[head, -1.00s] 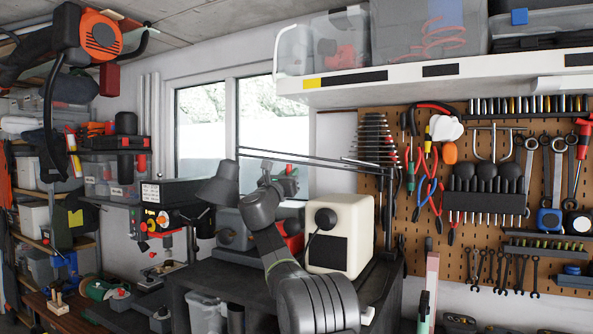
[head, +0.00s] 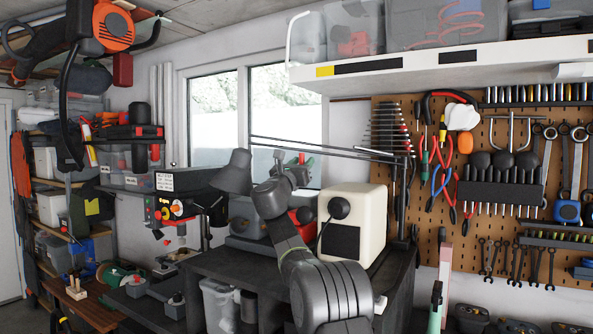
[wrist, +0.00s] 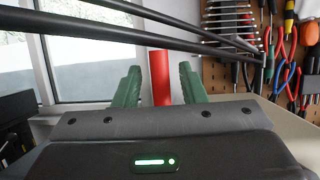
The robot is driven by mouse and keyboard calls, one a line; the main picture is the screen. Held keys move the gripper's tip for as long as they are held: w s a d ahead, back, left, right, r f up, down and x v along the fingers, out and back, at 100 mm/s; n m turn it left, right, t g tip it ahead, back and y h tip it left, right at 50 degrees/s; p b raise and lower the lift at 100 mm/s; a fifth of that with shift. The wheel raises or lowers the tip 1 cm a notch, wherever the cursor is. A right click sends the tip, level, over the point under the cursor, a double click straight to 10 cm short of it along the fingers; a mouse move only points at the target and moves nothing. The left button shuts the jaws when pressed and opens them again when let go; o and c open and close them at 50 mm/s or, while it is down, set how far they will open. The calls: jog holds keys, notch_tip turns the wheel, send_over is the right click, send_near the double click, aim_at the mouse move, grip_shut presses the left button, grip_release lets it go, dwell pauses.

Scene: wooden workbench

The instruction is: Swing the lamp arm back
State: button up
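The lamp has a dark grey cone shade (head: 234,172) in front of the window in the head view. Its arm (head: 330,148), two thin dark parallel rods, runs right to a dark post (head: 404,200). My gripper (head: 304,162) is just below the rods, right of the shade. In the wrist view the rods (wrist: 150,22) cross above the gripper's green fingers (wrist: 160,85). The fingers are apart, so the gripper is open. A red cylinder (wrist: 160,75) shows in the gap; I cannot tell whether it lies between or beyond the fingers. The shade is not in the wrist view.
A cream box with a dark front panel (head: 372,215) stands on the dark bench (head: 215,262) right of my arm. A pegboard of tools (head: 475,225) is at right, under a white shelf (head: 440,68). A drill press (head: 170,210) stands at left.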

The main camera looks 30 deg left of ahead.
jog(key=shift+s+f+b, duration=0.3)
jog(key=shift+s, duration=0.05)
jog(key=b+v, duration=0.5)
jog(key=v, duration=0.7)
jog(key=shift+s+d+b, duration=0.15)
jog(key=shift+s+b, duration=0.2)
jog(key=shift+s, duration=0.05)
